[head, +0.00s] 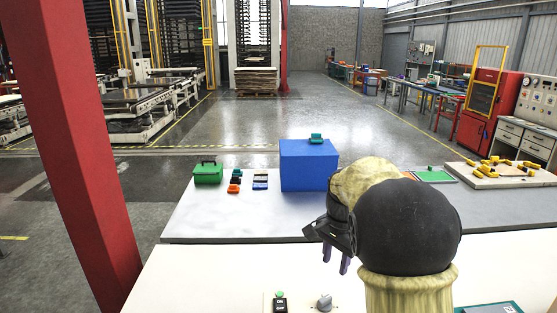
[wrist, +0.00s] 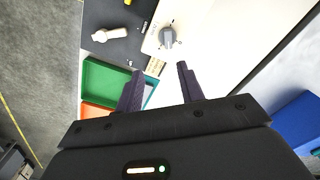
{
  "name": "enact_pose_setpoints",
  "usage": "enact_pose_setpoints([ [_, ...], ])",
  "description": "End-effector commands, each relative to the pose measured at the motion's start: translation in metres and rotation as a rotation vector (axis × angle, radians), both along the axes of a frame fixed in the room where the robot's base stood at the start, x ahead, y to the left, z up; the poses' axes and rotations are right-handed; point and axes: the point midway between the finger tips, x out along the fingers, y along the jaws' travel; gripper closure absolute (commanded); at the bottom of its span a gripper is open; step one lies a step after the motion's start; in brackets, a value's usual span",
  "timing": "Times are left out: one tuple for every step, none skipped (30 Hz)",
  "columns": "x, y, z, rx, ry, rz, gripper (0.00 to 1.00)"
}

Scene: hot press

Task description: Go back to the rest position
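My gripper (head: 336,261) hangs above the pale front worktop in the head view, right of centre, with its fingers pointing down. In the wrist view both dark fingers of my gripper (wrist: 160,85) stand apart with nothing held between them. Beyond the fingers, the wrist view shows a control knob (wrist: 168,38) on a pale panel and a green tray (wrist: 105,88). My arm hides part of the worktop in the head view.
A blue box (head: 308,168) with a teal item (head: 316,138) on top stands on the grey table behind my gripper. A green toolbox (head: 208,174) and small coloured blocks are to its left. A board (head: 512,180) with yellow pieces lies right. A red post (head: 75,130) rises at left.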

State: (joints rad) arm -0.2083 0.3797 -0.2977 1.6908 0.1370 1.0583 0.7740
Motion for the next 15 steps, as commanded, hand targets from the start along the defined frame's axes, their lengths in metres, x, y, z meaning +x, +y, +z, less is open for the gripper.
enact_pose_setpoints([
  [-0.013, -0.002, -0.006, 0.002, -0.009, 0.049, 0.62],
  [-0.019, -0.003, -0.009, 0.001, -0.017, 0.084, 0.62],
  [-0.029, -0.004, -0.015, 0.000, -0.028, 0.133, 0.62],
  [-0.036, -0.004, -0.019, -0.002, -0.037, 0.171, 0.62],
  [-0.044, -0.004, -0.022, -0.004, -0.045, 0.210, 0.62],
  [-0.054, -0.005, -0.028, -0.010, -0.057, 0.261, 0.62],
  [-0.062, -0.004, -0.031, -0.013, -0.066, 0.300, 0.62],
  [-0.070, -0.004, -0.035, -0.017, -0.075, 0.339, 0.62],
  [-0.080, -0.004, -0.040, -0.024, -0.087, 0.391, 0.62],
  [-0.088, -0.003, -0.043, -0.030, -0.098, 0.432, 0.62],
  [-0.097, -0.003, -0.047, -0.037, -0.106, 0.472, 0.62],
  [-0.109, -0.002, -0.052, -0.044, -0.116, 0.526, 0.62],
  [-0.117, -0.001, -0.055, -0.052, -0.125, 0.567, 0.62],
  [-0.126, 0.000, -0.059, -0.060, -0.133, 0.607, 0.62],
  [-0.138, 0.000, -0.063, -0.071, -0.144, 0.663, 0.62],
])
